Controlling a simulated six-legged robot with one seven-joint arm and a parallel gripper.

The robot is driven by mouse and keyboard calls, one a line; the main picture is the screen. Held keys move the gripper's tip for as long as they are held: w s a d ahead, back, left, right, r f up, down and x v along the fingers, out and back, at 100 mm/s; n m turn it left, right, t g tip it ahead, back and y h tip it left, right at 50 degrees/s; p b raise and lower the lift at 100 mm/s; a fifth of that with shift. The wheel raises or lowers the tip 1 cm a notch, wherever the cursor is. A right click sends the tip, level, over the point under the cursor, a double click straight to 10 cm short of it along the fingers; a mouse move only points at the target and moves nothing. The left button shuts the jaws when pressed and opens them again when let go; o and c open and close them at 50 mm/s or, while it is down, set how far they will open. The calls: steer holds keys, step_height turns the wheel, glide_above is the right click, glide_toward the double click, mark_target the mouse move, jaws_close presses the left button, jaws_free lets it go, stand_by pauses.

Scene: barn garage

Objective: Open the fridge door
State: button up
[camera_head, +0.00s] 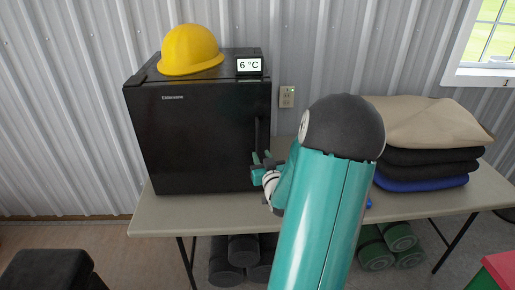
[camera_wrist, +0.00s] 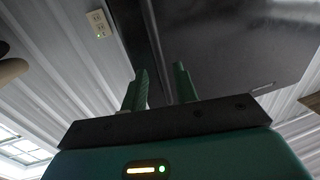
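The black mini fridge (camera_head: 198,135) stands on the table with its door shut. Its dark vertical handle (camera_head: 257,132) runs along the right side of the door. My gripper (camera_head: 262,156) is at the handle's lower end, in front of the door's lower right part. In the wrist view the fridge door (camera_wrist: 220,45) fills the upper right. There my gripper's two green fingers (camera_wrist: 160,68) are apart, and the handle (camera_wrist: 153,30) runs down toward the gap between them. I cannot tell whether a finger touches it.
A yellow hard hat (camera_head: 190,48) and a display reading 6 °C (camera_head: 249,65) sit on the fridge. Folded cloths (camera_head: 425,125) lie on the table (camera_head: 215,212) at right. A wall outlet (camera_head: 287,96) is right of the fridge. The table is clear in front of the fridge.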

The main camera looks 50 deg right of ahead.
mark_target(258, 148)
steer(key=x, duration=0.6)
jaws_close()
